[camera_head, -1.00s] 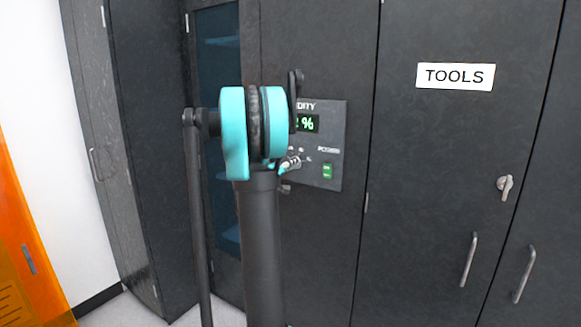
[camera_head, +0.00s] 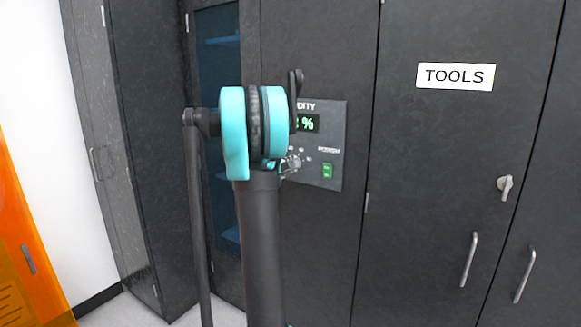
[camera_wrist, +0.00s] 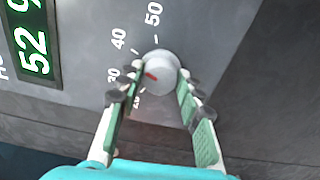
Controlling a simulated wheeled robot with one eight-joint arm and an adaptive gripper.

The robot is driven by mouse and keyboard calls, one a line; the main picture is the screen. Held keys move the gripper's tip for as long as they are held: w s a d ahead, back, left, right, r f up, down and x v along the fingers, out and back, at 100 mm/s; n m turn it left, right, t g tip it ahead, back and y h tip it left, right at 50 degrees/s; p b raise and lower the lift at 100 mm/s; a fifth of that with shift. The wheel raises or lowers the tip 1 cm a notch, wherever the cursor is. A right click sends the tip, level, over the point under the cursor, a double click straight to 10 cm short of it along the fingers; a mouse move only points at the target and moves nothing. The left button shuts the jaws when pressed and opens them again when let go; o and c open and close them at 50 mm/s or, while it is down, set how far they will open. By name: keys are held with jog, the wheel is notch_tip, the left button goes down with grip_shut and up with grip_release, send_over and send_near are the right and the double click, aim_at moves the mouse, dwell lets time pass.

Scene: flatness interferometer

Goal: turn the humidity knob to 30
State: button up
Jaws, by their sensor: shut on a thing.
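The humidity knob (camera_wrist: 163,68) is a round, light grey dial in the wrist view. Its red mark is on the left side, pointing towards the 30 to 40 part of the scale; the exact value is hard to tell. The 30 (camera_wrist: 112,76), 40 (camera_wrist: 118,38) and 50 (camera_wrist: 153,14) labels show. A green display (camera_wrist: 33,52) reads 52. My gripper (camera_wrist: 155,88) has its two fingers on either side of the knob, shut on it. In the head view my arm hides much of the gripper and the left part of the humidity panel (camera_head: 335,140).
A green lit switch (camera_head: 327,171) is on the panel, right of the knob. A dark cabinet door with a TOOLS sign (camera_head: 456,76) and metal handles (camera_head: 468,260) stands to the right. An orange panel (camera_head: 25,245) is at the far left.

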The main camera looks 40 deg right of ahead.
jog(key=n, duration=0.4)
jog(key=shift+d+n, duration=0.1)
jog(key=shift+n, duration=2.1)
jog(key=shift+r, duration=0.1)
jog(key=o, duration=1.1)
jog(key=shift+o, duration=0.2)
jog(key=v, duration=1.2)
jog(key=shift+w, duration=0.1)
